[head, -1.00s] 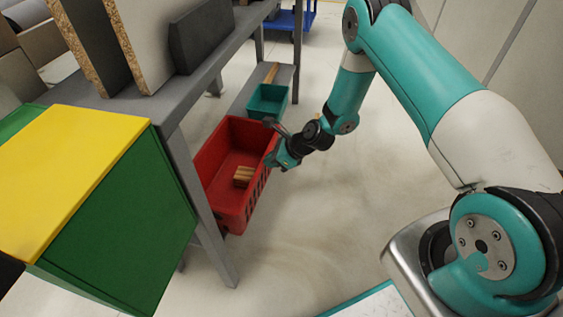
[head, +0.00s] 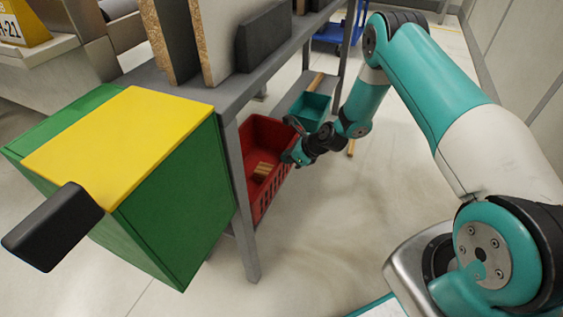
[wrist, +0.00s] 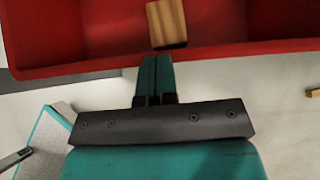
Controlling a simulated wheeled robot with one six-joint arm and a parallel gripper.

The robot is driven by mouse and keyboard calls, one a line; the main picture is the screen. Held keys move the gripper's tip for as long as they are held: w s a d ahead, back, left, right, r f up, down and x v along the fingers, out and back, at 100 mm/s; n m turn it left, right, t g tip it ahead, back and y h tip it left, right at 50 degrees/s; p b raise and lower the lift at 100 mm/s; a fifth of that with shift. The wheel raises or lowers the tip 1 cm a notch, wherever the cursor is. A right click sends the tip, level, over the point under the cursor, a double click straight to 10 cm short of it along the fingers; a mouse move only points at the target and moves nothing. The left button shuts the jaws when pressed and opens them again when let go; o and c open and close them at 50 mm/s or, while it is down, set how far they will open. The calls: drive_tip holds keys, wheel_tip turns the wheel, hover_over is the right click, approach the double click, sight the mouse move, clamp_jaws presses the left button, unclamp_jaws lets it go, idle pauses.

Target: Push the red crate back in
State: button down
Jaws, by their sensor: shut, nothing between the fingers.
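The red crate (head: 268,132) sits on the lower shelf of the grey bench in the head view, partly behind a bench leg, with its right side sticking out towards the aisle. A striped wooden block (head: 262,171) lies in it. My gripper (head: 285,157) is shut and empty at the crate's outer right rim. In the wrist view the shut fingers (wrist: 157,60) reach the rim of the crate (wrist: 60,40), with the wooden block (wrist: 166,22) beyond them. The fingertips look in contact or very close; I cannot tell which.
A green cabinet with a yellow top (head: 120,130) stands at the left. The bench leg (head: 240,200) is close to the crate. A teal bin (head: 312,105) sits behind the crate on the shelf. The floor to the right is mostly clear, with a small wooden piece (head: 351,148) on it.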

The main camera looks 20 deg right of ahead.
idle(0.3)
drive_tip(key=s+d+f+p+v, duration=0.15)
drive_tip(key=p+v, duration=0.25)
drive_tip(key=v, duration=0.9)
drive_tip(key=s+a+r+n+g, duration=0.2)
drive_tip(key=s+a+r+n, duration=0.2)
drive_tip(key=a+r+n, duration=0.45)
drive_tip(key=s+a+r+n+g, duration=0.25)
drive_tip(key=a+r+n, duration=0.35)
drive_tip(key=r+n, duration=0.6)
drive_tip(key=s+a+r+n+g+h, duration=0.1)
drive_tip(key=s+r+n, duration=0.3)
drive_tip(key=s, duration=0.3)
drive_tip(key=s+a+r+n, duration=0.2)
drive_tip(key=s+r+n, duration=0.25)
drive_tip(key=s, duration=0.25)
drive_tip(key=s+a+r+n+g+h, duration=0.1)
drive_tip(key=s+r+n, duration=0.35)
drive_tip(key=s, duration=0.25)
wheel_tip(320, 180, up, 24)
drive_tip(key=p, duration=2.5)
drive_tip(key=shift+r, duration=0.2)
